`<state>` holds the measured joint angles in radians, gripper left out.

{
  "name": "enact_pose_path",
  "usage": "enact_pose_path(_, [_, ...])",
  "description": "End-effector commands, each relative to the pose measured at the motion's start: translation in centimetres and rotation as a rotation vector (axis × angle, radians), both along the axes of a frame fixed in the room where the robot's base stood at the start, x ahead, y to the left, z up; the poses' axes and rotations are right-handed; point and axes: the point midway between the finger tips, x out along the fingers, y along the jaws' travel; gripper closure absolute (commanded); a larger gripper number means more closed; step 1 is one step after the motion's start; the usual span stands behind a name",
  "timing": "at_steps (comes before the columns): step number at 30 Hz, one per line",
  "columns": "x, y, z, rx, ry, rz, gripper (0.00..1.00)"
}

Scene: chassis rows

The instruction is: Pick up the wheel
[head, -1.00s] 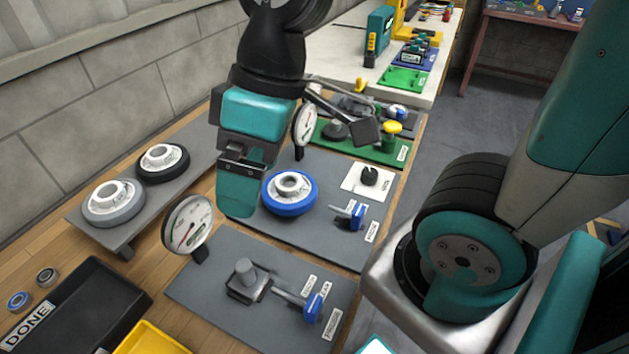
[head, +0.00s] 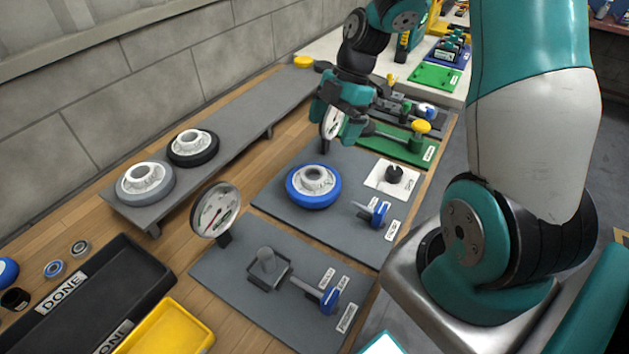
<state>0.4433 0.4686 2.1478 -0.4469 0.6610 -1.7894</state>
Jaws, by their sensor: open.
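A wheel with a blue tyre and white hub (head: 313,186) lies flat on the middle grey board. A wheel with a grey tyre (head: 146,183) and a wheel with a black tyre (head: 193,148) lie flat on the long raised grey shelf at the left. My gripper (head: 338,119) is open and seems empty. It appears above and behind the blue wheel, apart from it, in front of a gauge that it partly hides. All three wheels are in plain view.
A round gauge (head: 215,210) stands left of the front grey board (head: 225,275), which bears a post and a blue-handled clamp. Another blue clamp (head: 380,212) is right of the blue wheel. A black DONE tray (head: 145,262) and a yellow bin (head: 170,330) are at the front left.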

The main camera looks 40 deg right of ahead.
Motion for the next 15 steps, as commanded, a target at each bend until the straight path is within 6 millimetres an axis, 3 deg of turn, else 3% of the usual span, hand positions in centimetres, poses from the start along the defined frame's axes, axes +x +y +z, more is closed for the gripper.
enact_pose_path(6, [-0.1,1.8,-4.0,0.002,0.004,0.003,0.08])
enact_pose_path(15, [-0.1,2.9,-6.3,0.001,0.004,0.003,0.08])
